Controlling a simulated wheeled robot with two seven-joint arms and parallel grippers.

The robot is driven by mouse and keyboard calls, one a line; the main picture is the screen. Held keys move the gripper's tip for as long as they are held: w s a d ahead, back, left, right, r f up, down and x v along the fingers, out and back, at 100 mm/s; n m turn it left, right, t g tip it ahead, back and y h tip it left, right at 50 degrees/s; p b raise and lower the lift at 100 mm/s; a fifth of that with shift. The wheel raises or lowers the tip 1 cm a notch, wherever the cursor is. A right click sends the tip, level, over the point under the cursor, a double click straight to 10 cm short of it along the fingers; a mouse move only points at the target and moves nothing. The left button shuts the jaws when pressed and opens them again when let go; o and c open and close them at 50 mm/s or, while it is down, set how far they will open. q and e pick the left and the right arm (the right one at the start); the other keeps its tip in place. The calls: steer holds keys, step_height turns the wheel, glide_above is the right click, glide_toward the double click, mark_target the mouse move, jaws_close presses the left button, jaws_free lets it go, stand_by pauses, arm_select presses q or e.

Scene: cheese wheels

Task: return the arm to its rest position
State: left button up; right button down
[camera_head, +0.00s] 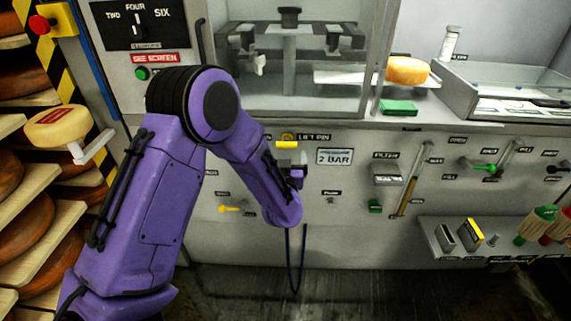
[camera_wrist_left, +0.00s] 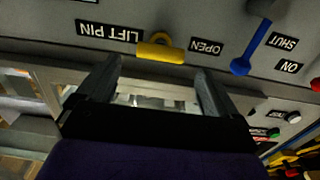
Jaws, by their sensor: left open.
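My left arm (camera_head: 150,200), purple with black joints, comes in from the left in the head view and bends down toward the machine's front panel. My left gripper (camera_head: 291,160) is small and partly hidden by the wrist there. In the left wrist view my left gripper (camera_wrist_left: 158,78) is open, its two grey fingers apart with nothing held between them. A yellow handle (camera_wrist_left: 160,52) beside the LIFT PIN label lies just beyond the fingertips in that view. I cannot tell whether the fingers touch it. My right gripper is not in view.
A glass-fronted chamber (camera_head: 290,95) is above the panel. A cheese wheel (camera_head: 407,70) sits at its right, above a green block (camera_head: 398,107). A shelf rack with cheese wheels (camera_head: 57,127) stands at left. Levers (camera_head: 408,190) and a tool shelf (camera_head: 500,250) are at right.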

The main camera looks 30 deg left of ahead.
arm_select(q)
steer(key=v, duration=0.3)
stand_by(0.5)
steer(key=s+d+f+n+g+h, duration=0.1)
steer(key=s+d+f+g+h, duration=0.1)
steer(key=s+f, duration=0.45)
steer(key=s+d+f+g+h, duration=0.2)
steer(key=s+f+g, duration=0.15)
steer(key=f, duration=0.65)
steer(key=s+f+g, duration=0.2)
steer(key=s+f, duration=0.2)
steer(key=s, duration=0.4)
steer(key=s+f+g+h, duration=0.1)
steer(key=s+f+g, duration=0.1)
steer(key=s+f, duration=0.3)
steer(key=s+f+g, duration=0.2)
steer(key=s+f, duration=0.3)
steer(key=s, duration=0.7)
steer(key=shift+d+g+h, duration=0.35)
steer(key=shift+h, duration=0.05)
